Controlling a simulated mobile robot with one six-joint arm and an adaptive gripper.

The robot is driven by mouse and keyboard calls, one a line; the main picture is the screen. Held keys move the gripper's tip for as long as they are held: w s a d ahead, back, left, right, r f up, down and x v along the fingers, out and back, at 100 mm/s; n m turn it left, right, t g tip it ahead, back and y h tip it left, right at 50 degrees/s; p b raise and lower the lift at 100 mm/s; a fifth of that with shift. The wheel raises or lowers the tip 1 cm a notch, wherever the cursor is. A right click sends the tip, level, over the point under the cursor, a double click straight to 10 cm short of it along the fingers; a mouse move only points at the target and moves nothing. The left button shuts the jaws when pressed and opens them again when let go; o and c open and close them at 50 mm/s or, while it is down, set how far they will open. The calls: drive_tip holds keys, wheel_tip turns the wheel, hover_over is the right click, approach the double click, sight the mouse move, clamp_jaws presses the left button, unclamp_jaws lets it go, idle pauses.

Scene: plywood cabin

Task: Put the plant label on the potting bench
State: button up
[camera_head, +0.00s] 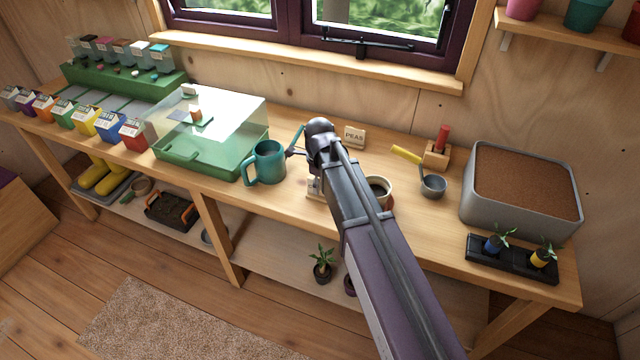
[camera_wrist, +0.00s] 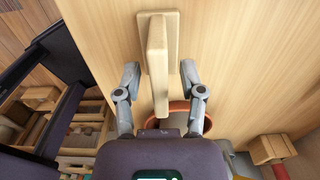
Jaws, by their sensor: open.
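A pale wooden plant label on a flat foot (camera_wrist: 157,50) stands upright on the bench in the wrist view. My gripper (camera_wrist: 160,75) is open, with one finger on each side of the label's upright part and visible gaps between. In the head view my arm covers most of this label, and only a small part (camera_head: 314,188) shows beside my wrist. A second label, marked PEAS (camera_head: 355,137), stands farther back on the potting bench (camera_head: 408,235).
A teal mug (camera_head: 268,163) stands left of my wrist, beside a green clear-lidded box (camera_head: 205,150). A reddish cup (camera_head: 384,180), a ladle (camera_head: 433,186), a wooden block with a red handle (camera_head: 437,155) and a soil tub (camera_head: 520,225) stand to the right.

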drive_tip(key=shift+r+p, duration=5.25)
drive_tip(key=shift+r, duration=0.3)
drive_tip(key=shift+d, duration=0.1)
drive_tip(key=shift+s+d+n, duration=0.35)
drive_tip(key=shift+d+n, duration=0.25)
drive_tip(key=s+d+n, duration=0.6)
drive_tip(key=d+n, duration=0.3)
drive_tip(key=n, duration=0.1)
drive_tip(key=s+d+n, duration=0.6)
drive_tip(key=d+n, duration=0.3)
drive_tip(key=n, duration=0.1)
drive_tip(key=shift+s+n, duration=0.3)
drive_tip(key=shift+n, duration=0.1)
drive_tip(key=shift+d, duration=0.1)
